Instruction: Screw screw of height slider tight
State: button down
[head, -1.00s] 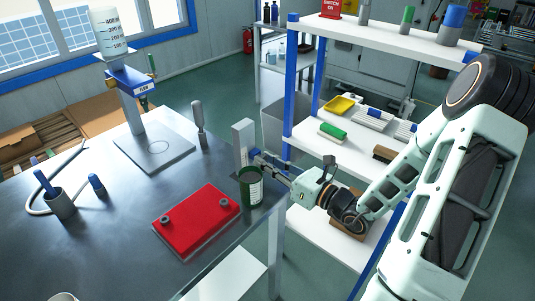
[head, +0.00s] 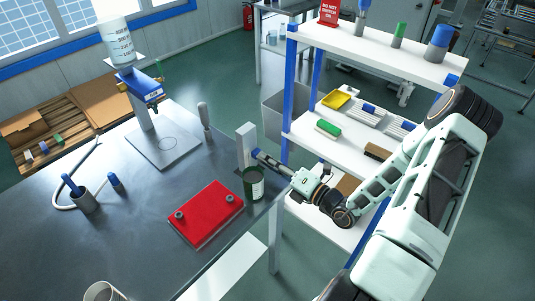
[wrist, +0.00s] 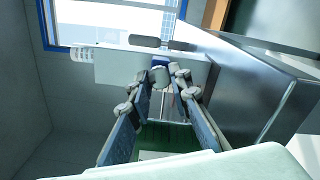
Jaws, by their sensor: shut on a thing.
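A pale grey upright post (head: 245,147) stands near the right edge of the table. My gripper (head: 257,155) reaches it from the right, beside the dark green can (head: 253,184). In the wrist view my gripper (wrist: 162,82) is shut on a small round grey knob (wrist: 160,76), which I take for the screw. The knob sits against a pale block (wrist: 115,66). The fingers cover part of the knob, so its thread and how tight it sits cannot be seen. In the head view the knob is hidden by the fingers.
A red box (head: 206,214) lies in front of the can. A bottle stand with a blue holder (head: 145,88) is at the back left. A white shelf (head: 385,50) stands close behind my arm.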

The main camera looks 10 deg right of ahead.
jog(key=m+p, duration=0.3)
jog(key=m, duration=0.3)
jog(key=shift+r+m+p, duration=0.15)
jog(key=shift+m+p, duration=0.15)
jog(key=shift+p, duration=0.05)
jog(key=m+p, duration=0.2)
jog(key=m, duration=0.4)
jog(key=m+p, duration=0.1)
jog(key=m, duration=0.5)
jog(key=shift+d+m, duration=0.1)
jog(key=shift+m, duration=0.2)
jog(key=m, duration=0.5)
jog(key=shift+w+p, duration=0.1)
jog(key=shift+p, duration=0.3)
jog(key=shift+m, duration=0.3)
jog(key=c, duration=1.8)
grip_release()
jog(key=shift+o, duration=0.2)
